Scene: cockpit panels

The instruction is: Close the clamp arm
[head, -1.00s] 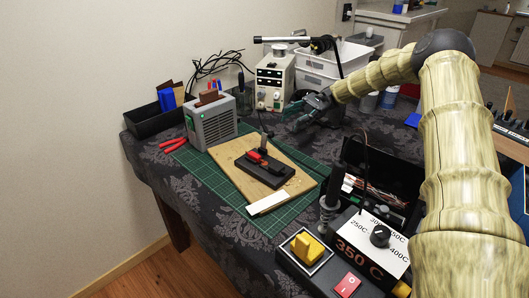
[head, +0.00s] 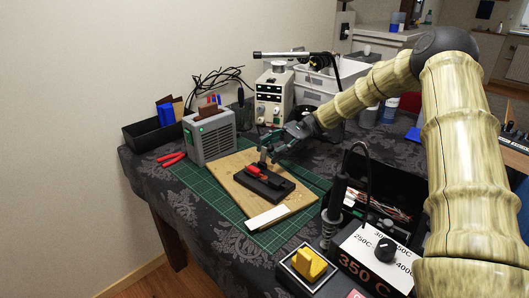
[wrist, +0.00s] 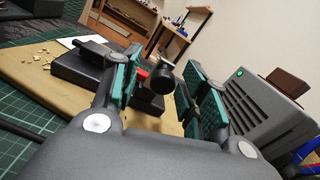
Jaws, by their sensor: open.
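The clamp is a black base (head: 264,184) with a red part (head: 259,172) on a wooden board. Its clamp arm (head: 263,157) stands upright at the far end of the base. My gripper (head: 272,148) is open at the top of this arm, reaching in from the right. In the wrist view, the arm's round black knob (wrist: 161,78) shows between my two green-padded fingers, with gaps visible on both sides. The red part (wrist: 142,73) and black base (wrist: 79,68) show behind the left finger, which partly hides them.
The wooden board (head: 222,179) lies on a green cutting mat (head: 202,191). A grey box (head: 210,137) stands left of the clamp, and a power supply (head: 268,97) behind it. A soldering station (head: 368,258) and black tray (head: 372,180) are at the right.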

